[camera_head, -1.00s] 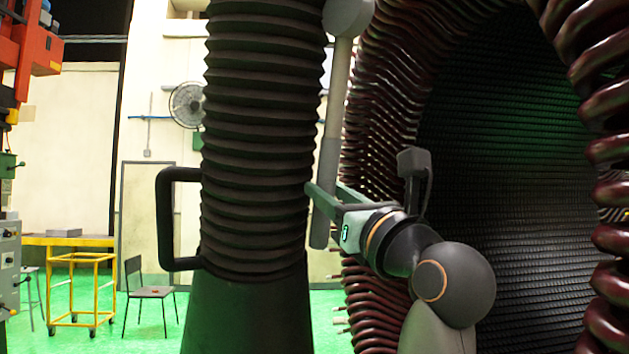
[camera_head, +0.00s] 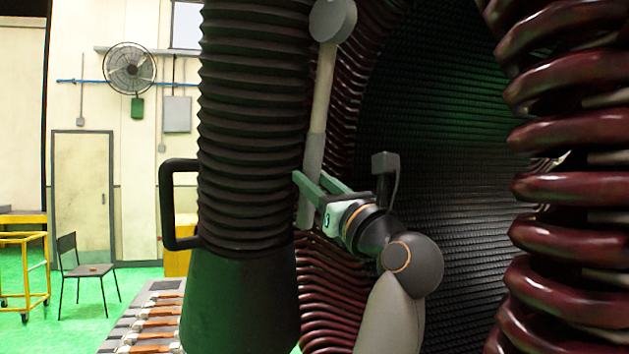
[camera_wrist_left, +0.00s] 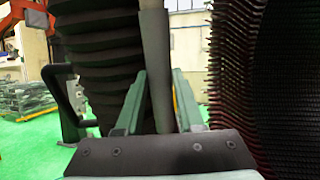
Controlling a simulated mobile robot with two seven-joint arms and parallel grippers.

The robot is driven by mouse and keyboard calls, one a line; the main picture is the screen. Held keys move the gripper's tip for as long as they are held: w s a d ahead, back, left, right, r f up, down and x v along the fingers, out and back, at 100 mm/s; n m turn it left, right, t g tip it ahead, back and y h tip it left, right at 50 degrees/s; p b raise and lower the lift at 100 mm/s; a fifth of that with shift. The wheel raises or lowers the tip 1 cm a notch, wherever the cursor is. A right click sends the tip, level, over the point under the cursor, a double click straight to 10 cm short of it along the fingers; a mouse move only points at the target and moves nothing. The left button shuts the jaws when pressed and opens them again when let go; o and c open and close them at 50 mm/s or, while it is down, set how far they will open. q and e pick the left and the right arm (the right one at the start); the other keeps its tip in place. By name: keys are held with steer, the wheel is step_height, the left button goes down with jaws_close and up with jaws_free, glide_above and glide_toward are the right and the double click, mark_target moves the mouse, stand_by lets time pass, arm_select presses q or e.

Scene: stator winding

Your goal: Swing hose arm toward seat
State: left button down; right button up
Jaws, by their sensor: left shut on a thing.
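The hose arm shows in the head view as a thick black ribbed hose (camera_head: 255,130) with a dark nozzle (camera_head: 240,300), a black side handle (camera_head: 168,205) and a slim grey rod (camera_head: 324,85) beside it. My left gripper (camera_head: 308,176) has its green fingers shut around the rod's lower part. In the left wrist view the rod (camera_wrist_left: 155,45) stands between the two fingers (camera_wrist_left: 159,75), with the hose (camera_wrist_left: 95,60) to its left. A dark chair (camera_head: 88,272), the only seat I can make out, stands on the green floor at far left. My right gripper is not in view.
The stator's dark red coils (camera_head: 565,190) and ribbed dark bore (camera_head: 440,140) fill the right side, close behind my left arm. A bench with several brown-and-white parts (camera_head: 150,325) lies lower left. A yellow cart (camera_head: 25,270) stands farther left. Green floor is open around the chair.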

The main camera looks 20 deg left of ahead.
arm_select(q)
steer(key=c, duration=0.8)
jaws_free()
steer(key=shift+s+d+r, duration=0.1)
steer(key=b+v, duration=0.2)
steer(key=v, duration=1)
steer(key=shift+s+d+b, duration=0.1)
steer(key=shift+d+b, duration=0.1)
steer(key=shift+b, duration=0.15)
